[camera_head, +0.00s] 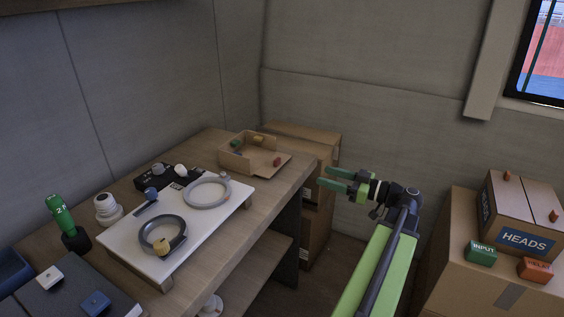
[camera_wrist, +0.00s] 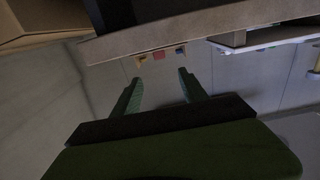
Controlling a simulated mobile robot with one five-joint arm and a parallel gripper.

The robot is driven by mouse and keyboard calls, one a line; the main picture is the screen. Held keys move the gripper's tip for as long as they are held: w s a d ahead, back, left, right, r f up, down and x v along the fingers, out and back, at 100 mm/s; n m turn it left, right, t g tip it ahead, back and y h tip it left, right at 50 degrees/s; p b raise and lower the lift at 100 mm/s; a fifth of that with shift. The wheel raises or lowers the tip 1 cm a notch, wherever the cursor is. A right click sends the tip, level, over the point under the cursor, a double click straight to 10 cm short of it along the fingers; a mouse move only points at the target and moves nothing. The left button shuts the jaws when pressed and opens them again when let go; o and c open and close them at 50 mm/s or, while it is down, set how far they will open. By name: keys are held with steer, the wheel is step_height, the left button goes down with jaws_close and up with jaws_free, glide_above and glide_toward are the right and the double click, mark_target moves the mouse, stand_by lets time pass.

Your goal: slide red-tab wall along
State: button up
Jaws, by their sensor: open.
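A low open cardboard box (camera_head: 234,160) stands at the far right end of the wooden bench in the head view. It carries a green tab (camera_head: 236,143), a yellow tab (camera_head: 258,139) and a red tab (camera_head: 277,161). The red tab is on the box's right side; the exact outline of its wall is hard to make out. My gripper (camera_head: 324,176) is open and empty, in the air to the right of the box and apart from it, fingers pointing left. In the wrist view my open fingers (camera_wrist: 160,77) hold nothing.
A white board (camera_head: 120,243) with a grey ring (camera_head: 207,192) and a dark ring (camera_head: 162,235) lies on the bench (camera_head: 285,190). Cardboard boxes marked HEADS (camera_head: 522,240) stand at the right. Small coloured pieces (camera_wrist: 159,56) show beyond my fingertips in the wrist view.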

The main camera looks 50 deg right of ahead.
mark_target(279, 162)
steer(key=x, duration=1.6)
steer(key=shift+w, duration=0.15)
jaws_close()
